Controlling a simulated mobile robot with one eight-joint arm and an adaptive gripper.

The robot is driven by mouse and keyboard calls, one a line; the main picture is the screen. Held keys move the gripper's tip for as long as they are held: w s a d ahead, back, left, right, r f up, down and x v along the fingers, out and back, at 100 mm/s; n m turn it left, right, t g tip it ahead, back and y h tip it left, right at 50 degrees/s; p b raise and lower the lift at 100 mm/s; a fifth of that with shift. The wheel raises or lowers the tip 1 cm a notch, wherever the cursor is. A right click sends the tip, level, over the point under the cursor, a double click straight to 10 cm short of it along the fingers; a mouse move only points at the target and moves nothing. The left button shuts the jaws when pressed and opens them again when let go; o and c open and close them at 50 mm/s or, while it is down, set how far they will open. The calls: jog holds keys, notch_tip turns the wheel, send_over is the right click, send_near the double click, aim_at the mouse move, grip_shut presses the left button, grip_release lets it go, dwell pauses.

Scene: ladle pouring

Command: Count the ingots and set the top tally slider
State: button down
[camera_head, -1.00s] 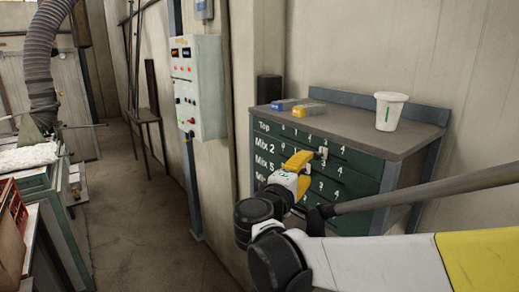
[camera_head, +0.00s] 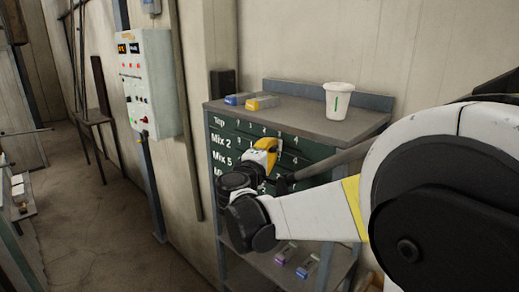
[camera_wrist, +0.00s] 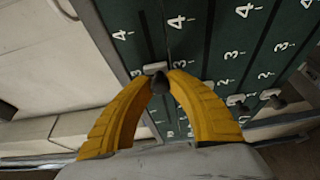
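The green tally board (camera_head: 300,155) is on the front of a grey bench, with rows marked Top, Mix 2 and Mix 5 and numbered columns. The white top slider (camera_wrist: 155,70) has a dark knob (camera_wrist: 160,83) and stands near the 3 of the top row. My gripper (camera_wrist: 161,80) has its yellow fingers closed in around this knob, one on each side. In the head view my gripper (camera_head: 267,148) is at the top row, hiding part of the board. A blue block (camera_head: 239,98) and a yellow block (camera_head: 262,103), perhaps ingots, lie on the bench top.
A white cup (camera_head: 338,101) stands on the bench top (camera_head: 300,118). Small blocks (camera_head: 286,252) lie on the lower shelf. Other sliders with dark knobs (camera_wrist: 240,108) sit on lower rows. A control box (camera_head: 149,82) hangs on the wall at left.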

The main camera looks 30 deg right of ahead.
jog(key=w, duration=0.2)
jog(key=w+a+b, duration=0.1)
jog(key=w, duration=0.1)
jog(key=w+a, duration=0.1)
jog(key=shift+w+f, duration=0.1)
jog(key=shift+w, duration=0.3)
jog(key=c, duration=1.2)
grip_release()
jog(key=shift+c, duration=0.2)
jog(key=shift+s, duration=0.1)
jog(key=v, duration=1.2)
